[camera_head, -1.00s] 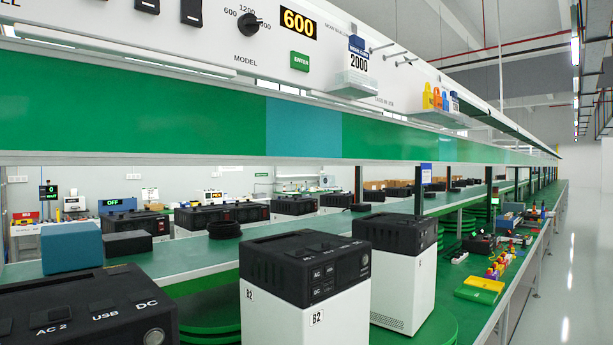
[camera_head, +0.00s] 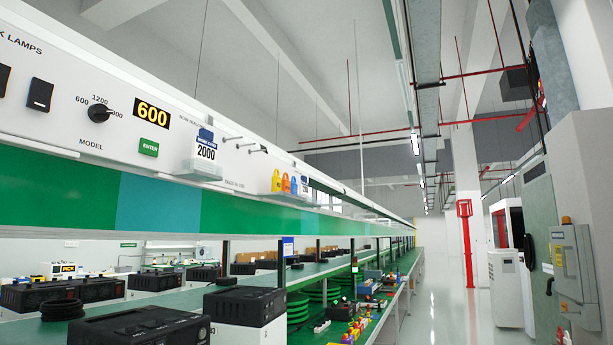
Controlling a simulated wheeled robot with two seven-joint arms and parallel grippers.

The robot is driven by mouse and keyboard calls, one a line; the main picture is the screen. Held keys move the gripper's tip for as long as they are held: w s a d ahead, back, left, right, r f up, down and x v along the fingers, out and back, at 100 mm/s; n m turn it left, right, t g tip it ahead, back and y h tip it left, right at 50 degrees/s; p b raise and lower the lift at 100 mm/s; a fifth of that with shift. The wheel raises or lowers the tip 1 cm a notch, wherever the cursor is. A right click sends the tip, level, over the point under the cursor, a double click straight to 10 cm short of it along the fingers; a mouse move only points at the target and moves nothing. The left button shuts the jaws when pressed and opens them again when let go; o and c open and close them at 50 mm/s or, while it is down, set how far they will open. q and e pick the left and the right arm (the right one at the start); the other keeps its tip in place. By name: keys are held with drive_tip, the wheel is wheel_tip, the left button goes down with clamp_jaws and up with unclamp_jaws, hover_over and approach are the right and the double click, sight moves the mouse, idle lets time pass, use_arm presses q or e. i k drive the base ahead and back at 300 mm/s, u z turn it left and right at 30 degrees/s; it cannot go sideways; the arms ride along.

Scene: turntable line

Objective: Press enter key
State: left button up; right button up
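The green ENTER key (camera_head: 149,147) is on the white overhead panel (camera_head: 60,120) at the upper left of the head view. It sits below the yellow 600 display (camera_head: 152,113) and right of the black MODEL knob (camera_head: 101,114). The knob has 600 and 1200 marked around it, with a third label partly hidden. Neither of my grippers shows in the view, and nothing visible touches the key.
A clear shelf holder with a 2000 card (camera_head: 206,150) and metal pegs stick out right of the key. Black-topped units (camera_head: 245,304) stand below on the green line. A grey electrical cabinet (camera_head: 576,262) stands at the right. The aisle floor (camera_head: 445,318) is clear.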

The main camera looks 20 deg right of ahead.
sight(148, 148)
drive_tip(key=z, duration=1.25)
drive_tip(key=k, duration=0.7)
drive_tip(key=u, duration=0.9)
drive_tip(key=i, duration=1)
